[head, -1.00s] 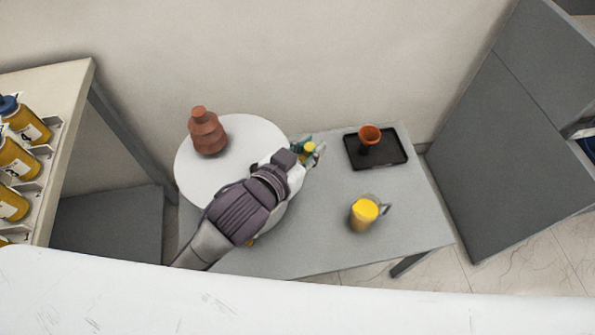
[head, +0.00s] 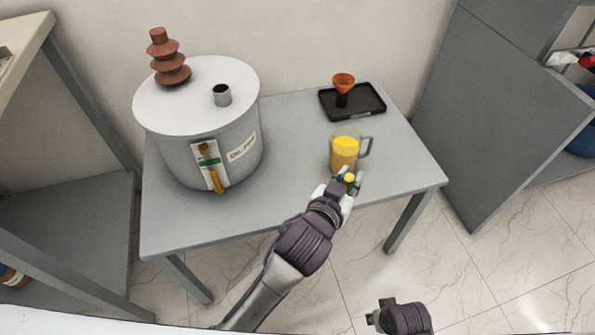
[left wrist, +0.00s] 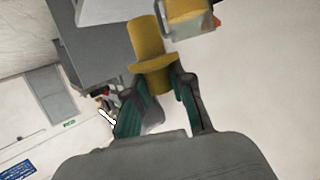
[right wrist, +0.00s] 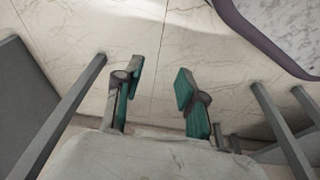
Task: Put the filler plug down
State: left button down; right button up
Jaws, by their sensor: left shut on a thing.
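The yellow filler plug (left wrist: 152,65) is held between the two fingers of my left gripper (left wrist: 160,98), with its wide flange just beyond the fingertips. In the head view my left gripper (head: 343,187) is above the front edge of the grey table (head: 270,205), and a bit of the yellow plug (head: 349,179) shows at its tips. My right gripper (right wrist: 158,88) is open and empty above the tiled floor. In the head view only part of the right arm shows at the bottom.
A grey tank (head: 212,135) with a brown ribbed bushing (head: 168,60) and a short open filler neck (head: 222,95) stands on the table's left. A jug of yellow liquid (head: 345,152) stands just behind my left gripper. A black tray (head: 368,101) holds an orange funnel (head: 344,82). Bare tabletop lies between tank and jug.

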pick_arm(q)
jog(key=w+a+f, duration=0.2)
jog(key=w+a+f+b, duration=0.1)
jog(key=w+a+f, duration=0.1)
jog(key=a, duration=0.1)
jog(key=w+a+f, duration=0.2)
jog(key=a, duration=0.1)
jog(key=shift+w+a+f+b, duration=0.15)
jog(key=shift+w+b, duration=0.15)
jog(key=shift+b, duration=0.1)
notch_tip(320, 180, down, 4)
jog(key=shift+r+b, duration=0.15)
jog(key=shift+b, duration=0.55)
pick_arm(e)
jog(key=w+v, duration=0.2)
jog(key=v, duration=0.9)
jog(key=shift+w+r+t, duration=0.4)
jog(key=shift+w+r, duration=0.15)
jog(key=shift+r, duration=0.05)
pick_arm(q)
jog(key=shift+f, duration=0.2)
jog(key=c, duration=1.4)
grip_release()
jog(key=o, duration=0.4)
pick_arm(e)
jog(key=shift+r, duration=0.15)
